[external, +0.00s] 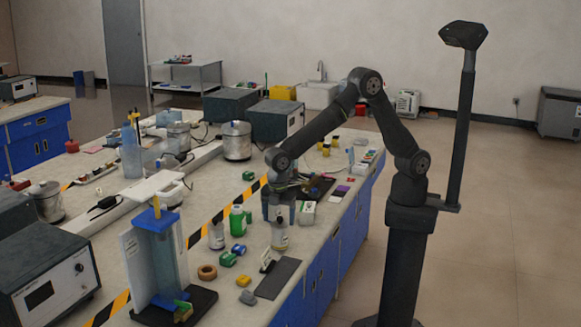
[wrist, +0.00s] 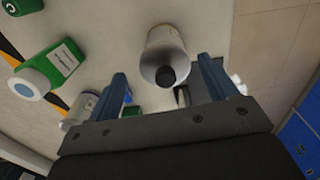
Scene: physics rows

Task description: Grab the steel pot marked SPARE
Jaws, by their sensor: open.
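Steel pots with lids stand on the bench in the external view: one (external: 236,141) towards the back middle, one (external: 46,201) at the left, and one (external: 179,136) partly hidden behind other items. No SPARE marking is readable on any of them.
A green bottle (external: 237,219) and a white bottle (external: 216,236) stand left of my gripper. A dark flat plate (external: 278,279), a brown ring (external: 207,272) and a blue-topped stand (external: 157,250) are nearer the camera. Yellow-black tape (external: 208,228) crosses the bench.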

